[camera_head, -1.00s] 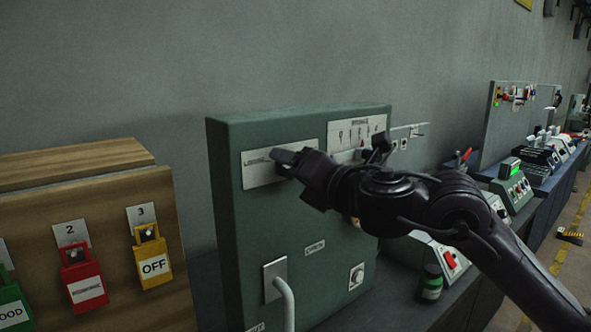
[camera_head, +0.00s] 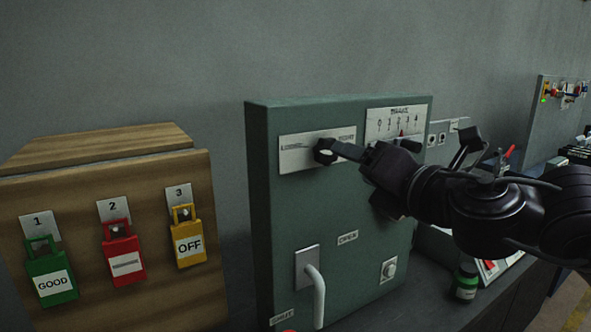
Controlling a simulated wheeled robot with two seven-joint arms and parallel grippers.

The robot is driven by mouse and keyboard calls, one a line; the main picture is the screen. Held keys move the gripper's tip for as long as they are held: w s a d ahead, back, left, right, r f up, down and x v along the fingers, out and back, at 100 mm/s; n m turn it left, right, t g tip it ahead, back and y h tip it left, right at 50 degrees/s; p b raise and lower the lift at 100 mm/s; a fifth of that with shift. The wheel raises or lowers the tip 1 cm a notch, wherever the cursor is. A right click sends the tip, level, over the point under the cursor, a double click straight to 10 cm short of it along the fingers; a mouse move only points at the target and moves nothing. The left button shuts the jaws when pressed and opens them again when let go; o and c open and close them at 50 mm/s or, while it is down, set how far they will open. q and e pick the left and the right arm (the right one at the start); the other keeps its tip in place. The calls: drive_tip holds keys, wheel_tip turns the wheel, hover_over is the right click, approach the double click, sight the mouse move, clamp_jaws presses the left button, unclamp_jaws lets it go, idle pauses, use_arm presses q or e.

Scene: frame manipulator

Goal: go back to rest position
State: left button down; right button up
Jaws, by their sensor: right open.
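My right arm comes in from the right edge across the front of a green cabinet (camera_head: 330,215). My right gripper (camera_head: 395,150) is open beside the cabinet's upper face. One dark finger reaches left to a dark knob (camera_head: 325,151) on the white slider plate (camera_head: 300,150); I cannot tell whether they touch. The other finger points up to the right, near the scale plate (camera_head: 395,122) with its red pointer. No object shows between the fingers. My left gripper is out of view.
A wooden box (camera_head: 105,215) at left carries green (camera_head: 50,272), red (camera_head: 123,255) and yellow (camera_head: 187,240) padlocks. A white handle (camera_head: 316,290) sticks out from the cabinet. A small green-labelled bottle (camera_head: 466,282) stands right of the cabinet, below my arm. More panels stand farther right.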

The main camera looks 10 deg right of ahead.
drive_tip(key=w+a+f+m+g, duration=0.1)
drive_tip(key=a+f+m, duration=0.25)
drive_tip(key=f, duration=0.25)
drive_tip(key=w+a+f+m, duration=0.1)
drive_tip(key=a+f+m, duration=0.1)
drive_tip(key=f+m, duration=0.4)
drive_tip(key=s+d+f+m+g+h, duration=0.1)
drive_tip(key=s+f+m+g+h, duration=0.15)
drive_tip(key=f+m, duration=0.45)
drive_tip(key=s+d+f+m+g+h, duration=0.1)
drive_tip(key=s+f+m+g+h, duration=0.15)
drive_tip(key=f, duration=0.85)
drive_tip(key=s+d+f+m+g, duration=0.3)
drive_tip(key=s+f+m+g, duration=0.6)
drive_tip(key=s+f, duration=0.95)
drive_tip(key=f, duration=1.4)
drive_tip(key=s+f, duration=0.2)
drive_tip(key=f, duration=1.4)
drive_tip(key=s+d+f, duration=0.2)
drive_tip(key=s+f, duration=0.5)
drive_tip(key=s, duration=0.2)
drive_tip(key=s+d+f+g, duration=0.1)
drive_tip(key=s+f, duration=0.7)
drive_tip(key=s, duration=0.1)
drive_tip(key=shift+d+f, duration=0.3)
drive_tip(key=shift+d, duration=0.1)
